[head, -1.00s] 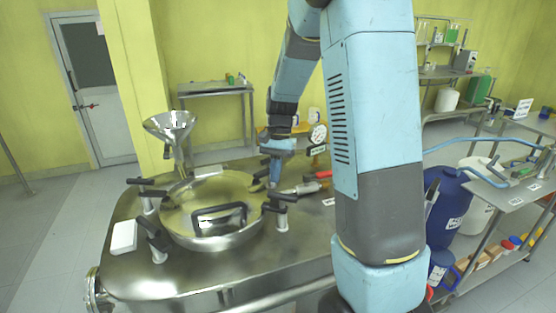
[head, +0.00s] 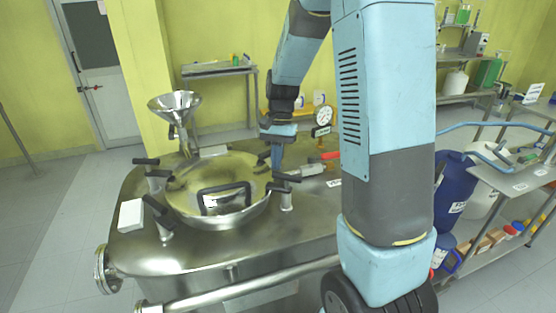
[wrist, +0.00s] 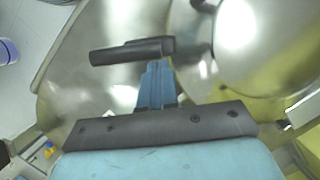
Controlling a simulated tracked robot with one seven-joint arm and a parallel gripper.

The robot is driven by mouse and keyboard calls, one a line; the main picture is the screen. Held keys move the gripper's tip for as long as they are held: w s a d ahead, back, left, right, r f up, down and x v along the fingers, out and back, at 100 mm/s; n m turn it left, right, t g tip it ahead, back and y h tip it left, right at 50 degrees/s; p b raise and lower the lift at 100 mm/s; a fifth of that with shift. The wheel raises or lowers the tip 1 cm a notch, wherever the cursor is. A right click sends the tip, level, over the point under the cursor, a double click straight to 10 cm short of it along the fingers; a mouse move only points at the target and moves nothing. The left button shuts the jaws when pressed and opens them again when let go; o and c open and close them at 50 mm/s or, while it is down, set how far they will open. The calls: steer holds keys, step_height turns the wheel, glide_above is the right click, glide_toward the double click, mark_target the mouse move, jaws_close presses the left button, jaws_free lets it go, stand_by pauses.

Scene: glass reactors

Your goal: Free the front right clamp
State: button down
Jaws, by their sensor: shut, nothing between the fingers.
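The front right clamp (head: 287,190) stands at the right edge of the round steel lid (head: 180,190), with a black handle on an upright metal post. My gripper (head: 276,168) points down just behind this clamp, beside the lid's right rim. In the wrist view my gripper's blue fingers (wrist: 158,70) are together and empty. A black clamp handle (wrist: 125,52) lies across the view by the fingertips; I cannot tell whether they touch. The lid also shows in the wrist view (wrist: 250,75), right of the fingers.
Other black-handled clamps (head: 160,215) stand around the lid, which has a black handle (head: 223,200). A steel funnel (head: 174,103) rises behind it. A pressure gauge (head: 322,116) and a red-handled part (head: 325,156) are right of my gripper. A white block (head: 131,214) lies at left.

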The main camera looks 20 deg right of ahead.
steer(key=shift+s+a+n+h, duration=0.2)
steer(key=shift+a+n+h, duration=0.15)
steer(key=shift+n, duration=0.65)
steer(key=shift+s+a+n+h, duration=0.25)
steer(key=shift+a+n, duration=0.1)
steer(key=shift+n, duration=0.55)
steer(key=n, duration=0.2)
steer(key=s+a+n+h, duration=0.1)
steer(key=n, duration=0.1)
steer(key=shift+s+a+f+g, duration=0.1)
steer(key=shift+s+a+g, duration=0.05)
steer(key=shift+g, duration=0.25)
steer(key=s+n, duration=0.1)
steer(key=n, duration=0.1)
steer(key=s+n+h, duration=0.1)
steer(key=n, duration=0.2)
steer(key=s+n+t+h, duration=0.1)
steer(key=n, duration=0.2)
steer(key=shift+s+a, duration=0.25)
steer(key=shift+s, duration=0.15)
